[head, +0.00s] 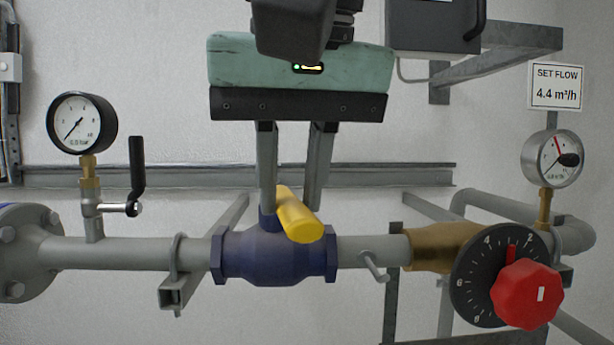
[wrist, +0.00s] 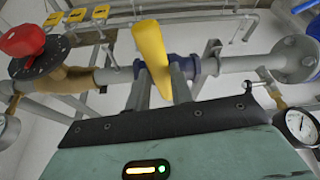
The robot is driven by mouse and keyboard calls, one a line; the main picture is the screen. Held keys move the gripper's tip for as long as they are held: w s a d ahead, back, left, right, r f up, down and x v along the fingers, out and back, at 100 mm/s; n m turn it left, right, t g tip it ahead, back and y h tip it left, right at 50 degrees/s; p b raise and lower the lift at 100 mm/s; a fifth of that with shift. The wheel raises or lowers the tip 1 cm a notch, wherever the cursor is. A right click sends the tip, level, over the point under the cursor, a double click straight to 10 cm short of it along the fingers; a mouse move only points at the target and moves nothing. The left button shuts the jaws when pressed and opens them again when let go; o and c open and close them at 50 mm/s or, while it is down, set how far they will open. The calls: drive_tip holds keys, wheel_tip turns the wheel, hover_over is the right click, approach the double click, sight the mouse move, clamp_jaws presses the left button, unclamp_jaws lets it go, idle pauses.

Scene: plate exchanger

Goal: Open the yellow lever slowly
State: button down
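The yellow lever (head: 301,222) sits on top of the blue valve body (head: 272,262) in the pipe. It points out from the wall towards the head camera, across the pipe. My gripper (head: 290,192) reaches down from above with its two fingers apart, one on each side of the lever. In the wrist view the lever (wrist: 150,45) passes between the fingertips (wrist: 160,72). A narrow gap seems to show beside one finger. I cannot tell whether the other finger touches the lever. The far finger's tip is partly hidden behind the lever in the head view.
A pressure gauge (head: 82,122) with a black-handled small valve (head: 137,178) stands left. A red knob (head: 526,294) on a black dial is at right, below a second gauge (head: 552,158). A sign (head: 556,86) reads "SET FLOW 4.4 m³/h". A grey box (head: 432,24) hangs upper right.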

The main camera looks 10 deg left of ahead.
drive_tip(key=shift+w+d+n+y, duration=0.3)
drive_tip(key=shift+w+d+n, duration=0.1)
drive_tip(key=shift+d+n, duration=0.35)
drive_tip(key=c, duration=1.2)
unclamp_jaws()
drive_tip(key=shift+r, duration=0.1)
drive_tip(key=p+v, duration=0.1)
drive_tip(key=v, duration=1.6)
drive_tip(key=shift+r, duration=0.2)
drive_tip(key=shift+s+a, duration=0.1)
